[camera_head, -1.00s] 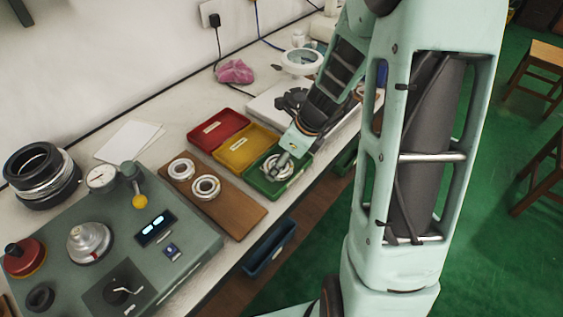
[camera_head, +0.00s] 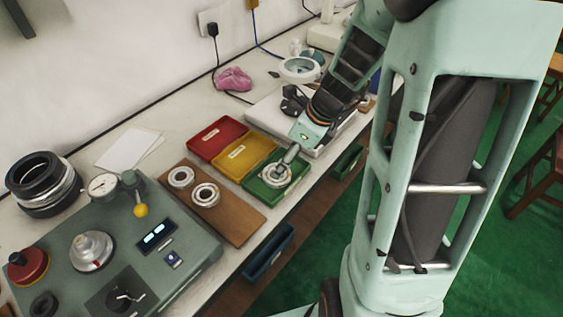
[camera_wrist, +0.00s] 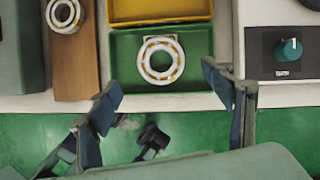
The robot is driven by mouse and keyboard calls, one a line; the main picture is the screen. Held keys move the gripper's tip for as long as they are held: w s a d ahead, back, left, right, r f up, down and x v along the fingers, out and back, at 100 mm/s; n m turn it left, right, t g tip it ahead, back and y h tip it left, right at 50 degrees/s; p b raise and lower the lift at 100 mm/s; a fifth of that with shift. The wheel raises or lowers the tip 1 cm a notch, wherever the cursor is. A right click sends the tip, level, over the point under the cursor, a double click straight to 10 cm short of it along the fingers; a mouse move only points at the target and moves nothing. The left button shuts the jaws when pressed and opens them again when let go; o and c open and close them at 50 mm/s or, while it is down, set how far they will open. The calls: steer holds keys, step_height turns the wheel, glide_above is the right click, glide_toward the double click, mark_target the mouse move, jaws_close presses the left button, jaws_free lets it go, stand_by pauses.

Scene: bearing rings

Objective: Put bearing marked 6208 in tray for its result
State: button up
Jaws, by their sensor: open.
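A bearing ring (camera_head: 275,174) lies in the green tray (camera_head: 259,189); the wrist view shows the ring (camera_wrist: 144,58) flat inside the tray (camera_wrist: 122,47), with a pale ring and tan balls. My gripper (camera_wrist: 168,103) is open and empty, its fingers apart on either side below the ring in the wrist view. In the head view my gripper (camera_head: 285,160) is over the green tray. Two more bearings (camera_head: 181,177) (camera_head: 205,194) lie on the wooden board. No bearing marking is readable.
The yellow tray (camera_head: 232,168) and red tray (camera_head: 203,148) stand beside the green one, both looking empty. A grey test device (camera_head: 190,262) with gauge is at the left. A blue bin (camera_head: 266,258) and another green bin (camera_head: 346,162) hang at the table's front edge.

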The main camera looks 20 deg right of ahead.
steer(key=v, duration=0.5)
steer(key=shift+p, duration=0.3)
steer(key=shift+f, duration=0.1)
